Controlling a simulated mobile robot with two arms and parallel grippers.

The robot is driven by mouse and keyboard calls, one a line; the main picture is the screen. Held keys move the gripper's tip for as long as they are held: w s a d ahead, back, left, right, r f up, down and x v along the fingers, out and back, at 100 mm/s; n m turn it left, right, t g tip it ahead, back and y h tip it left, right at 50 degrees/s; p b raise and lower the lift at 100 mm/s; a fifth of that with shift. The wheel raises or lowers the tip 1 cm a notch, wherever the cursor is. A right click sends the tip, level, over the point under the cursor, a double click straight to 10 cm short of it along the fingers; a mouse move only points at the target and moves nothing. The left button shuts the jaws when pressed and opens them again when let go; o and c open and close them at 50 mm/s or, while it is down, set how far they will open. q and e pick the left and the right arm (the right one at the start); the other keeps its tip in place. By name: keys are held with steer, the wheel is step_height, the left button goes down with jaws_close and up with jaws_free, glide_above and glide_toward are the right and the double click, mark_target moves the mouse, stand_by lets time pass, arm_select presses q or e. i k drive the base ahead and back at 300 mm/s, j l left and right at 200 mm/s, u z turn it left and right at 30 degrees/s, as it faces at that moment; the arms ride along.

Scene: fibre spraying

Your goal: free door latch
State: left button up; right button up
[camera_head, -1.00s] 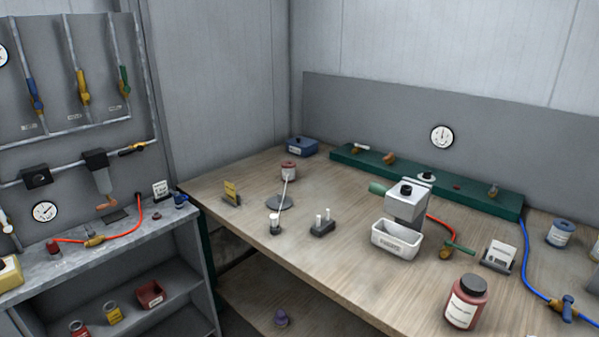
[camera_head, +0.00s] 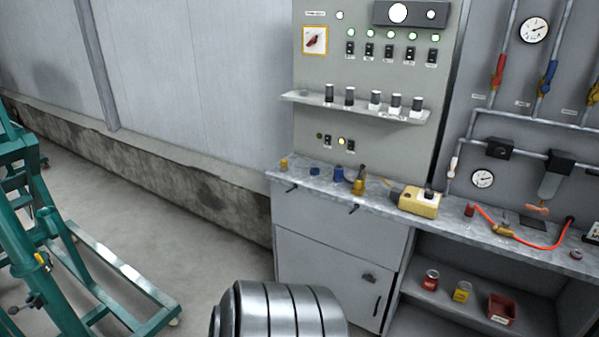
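A grey cabinet door (camera_head: 322,289) is below the left part of the worktop and looks shut. A small dark latch (camera_head: 368,277) sits near its upper right side, with a slim dark handle (camera_head: 377,305) below it. The latch is too small to tell its exact position. The door's lower left part is hidden. Neither of my grippers is in view.
A grey worktop (camera_head: 384,206) runs above the door, with small fittings and a yellow box (camera_head: 419,201) on it. A control panel (camera_head: 376,110) rises behind. Open shelves (camera_head: 464,291) are at right. A green frame (camera_head: 92,291) stands at left, with bare floor between.

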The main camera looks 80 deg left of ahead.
mark_target(369, 278)
steer(key=u, duration=2)
